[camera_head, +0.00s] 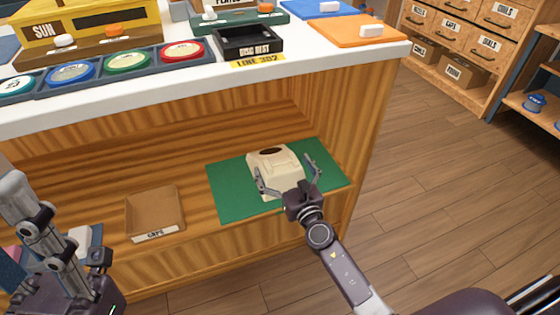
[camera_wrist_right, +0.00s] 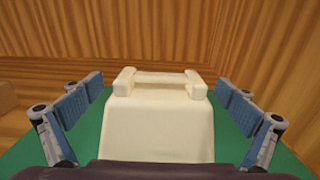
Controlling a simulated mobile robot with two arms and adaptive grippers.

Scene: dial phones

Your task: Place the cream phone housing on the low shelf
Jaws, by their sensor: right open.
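The cream phone housing (camera_head: 274,167) rests upright on a green mat (camera_head: 231,194) on the low wooden shelf (camera_head: 85,180). It also shows in the right wrist view (camera_wrist_right: 160,128), with its cradle prongs at the top. My right gripper (camera_head: 284,174) is open around the near part of the housing, one finger on each side. In the right wrist view its blue pads (camera_wrist_right: 158,108) stand apart from the housing, with green mat showing in both gaps. My left gripper (camera_head: 70,255) is at the lower left, away from the housing; its finger opening is unclear.
A brown box labelled CAPS (camera_head: 155,211) stands on the shelf left of the mat. The white counter (camera_head: 335,57) overhangs the shelf, with dials and a black tray (camera_head: 248,42) on it. A side panel (camera_head: 365,125) bounds the shelf at right.

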